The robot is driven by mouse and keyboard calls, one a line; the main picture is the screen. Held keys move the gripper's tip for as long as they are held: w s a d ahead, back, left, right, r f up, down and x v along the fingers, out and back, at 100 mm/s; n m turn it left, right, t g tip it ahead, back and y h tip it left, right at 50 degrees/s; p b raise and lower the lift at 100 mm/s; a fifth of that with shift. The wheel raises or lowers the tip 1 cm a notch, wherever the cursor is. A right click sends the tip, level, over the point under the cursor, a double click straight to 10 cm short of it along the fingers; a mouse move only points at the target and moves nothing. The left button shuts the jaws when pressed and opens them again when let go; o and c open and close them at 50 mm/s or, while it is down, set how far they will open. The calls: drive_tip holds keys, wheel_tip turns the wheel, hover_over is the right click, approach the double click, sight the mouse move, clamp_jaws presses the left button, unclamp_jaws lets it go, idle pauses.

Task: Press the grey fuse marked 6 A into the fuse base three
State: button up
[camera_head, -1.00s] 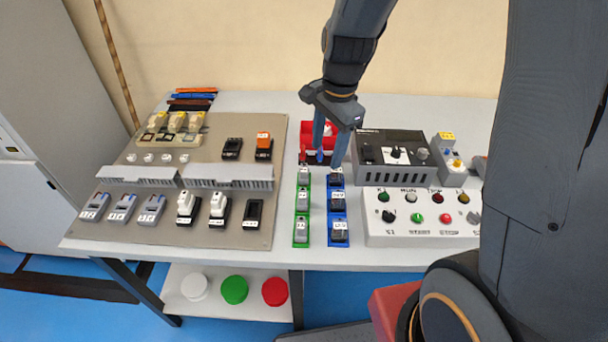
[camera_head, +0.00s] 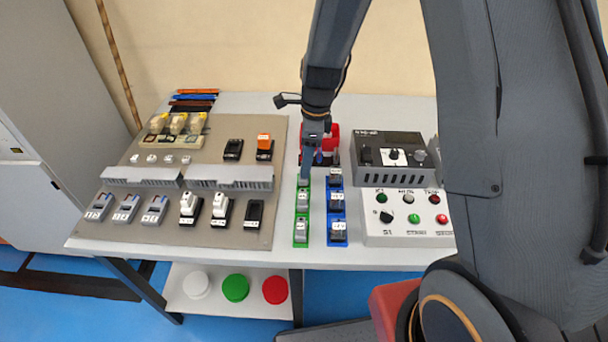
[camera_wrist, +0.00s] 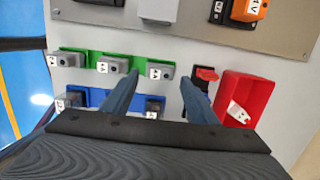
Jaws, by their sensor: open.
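The green strip (camera_head: 301,240) carries a row of grey fuses with white labels too small to read. The farthest grey fuse (camera_head: 303,182) on it also shows in the wrist view (camera_wrist: 160,70), just beyond and between my fingertips. My gripper (camera_head: 306,172) is open and empty above that far end; its two fingers show spread in the wrist view (camera_wrist: 160,85). On the beige board (camera_head: 150,225), an empty-looking black base (camera_head: 254,213) stands right of two black bases holding white fuses (camera_head: 221,207). I cannot read which base is three.
A blue strip (camera_head: 337,216) with dark fuses lies close beside the green one. A red bin (camera_wrist: 258,95) holding a white piece stands behind. A control box with buttons (camera_head: 405,232) is at the right. Grey ducts (camera_head: 228,178) cross the board behind the bases.

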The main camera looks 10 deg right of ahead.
drive_tip(key=shift+a+f+p, duration=0.15)
drive_tip(key=shift+f+p, duration=0.05)
drive_tip(key=shift+f, duration=0.55)
drive_tip(key=shift+a+f+p, duration=0.1)
drive_tip(key=shift+f+p, duration=0.05)
drive_tip(key=shift+f, duration=0.55)
drive_tip(key=shift+c, duration=0.4)
drive_tip(key=c, duration=1.1)
drive_tip(key=shift+w+r, duration=0.1)
wheel_tip(320, 180, up, 10)
drive_tip(key=shift+f+b, duration=0.1)
drive_tip(key=shift+b, duration=1.05)
